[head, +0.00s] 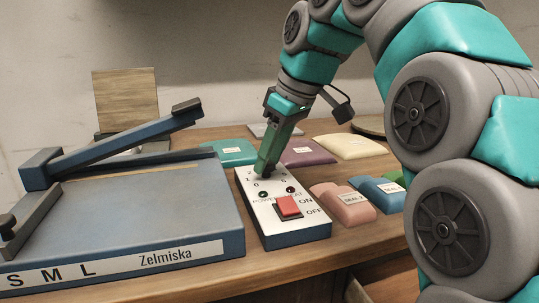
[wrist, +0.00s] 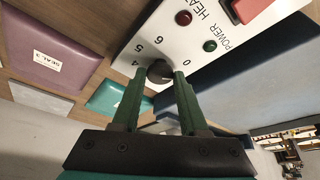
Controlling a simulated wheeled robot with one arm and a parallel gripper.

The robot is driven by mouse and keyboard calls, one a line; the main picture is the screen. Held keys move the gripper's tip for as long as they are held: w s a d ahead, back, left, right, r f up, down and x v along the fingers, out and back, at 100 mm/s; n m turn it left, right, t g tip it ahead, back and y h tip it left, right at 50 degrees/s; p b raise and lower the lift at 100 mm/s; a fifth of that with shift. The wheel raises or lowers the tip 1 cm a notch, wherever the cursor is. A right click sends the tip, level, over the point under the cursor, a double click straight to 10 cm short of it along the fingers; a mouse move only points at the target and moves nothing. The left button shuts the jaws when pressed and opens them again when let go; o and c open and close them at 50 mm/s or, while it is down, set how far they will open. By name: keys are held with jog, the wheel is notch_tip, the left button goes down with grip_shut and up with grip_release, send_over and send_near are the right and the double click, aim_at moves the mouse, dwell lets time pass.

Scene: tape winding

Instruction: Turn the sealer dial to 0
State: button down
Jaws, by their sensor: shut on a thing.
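The dial (wrist: 160,72) is a small dark round knob on the white-topped control box (head: 280,226) of the sealer. Numbers around it in the wrist view include 0, 4, 5 and 6. My gripper (wrist: 160,76) has its two green fingers on either side of the dial and is shut on it. In the head view my gripper (head: 264,172) reaches down to the far end of the box and mostly hides the dial. I cannot tell which number the dial points to. A green POWER lamp (head: 263,194) and a red HEAT lamp (head: 291,190) sit near it.
A red ON/OFF switch (head: 288,206) is at the box's near end. The blue sealer (head: 120,210) with its raised arm (head: 120,143) stands close on the left. Several coloured seal packs, including a pink one (head: 342,204) and a teal one (head: 232,152), lie right and behind.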

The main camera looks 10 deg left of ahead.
jog(key=shift+n, duration=0.7)
jog(key=shift+g, duration=0.3)
jog(key=shift+c, duration=2.2)
grip_release()
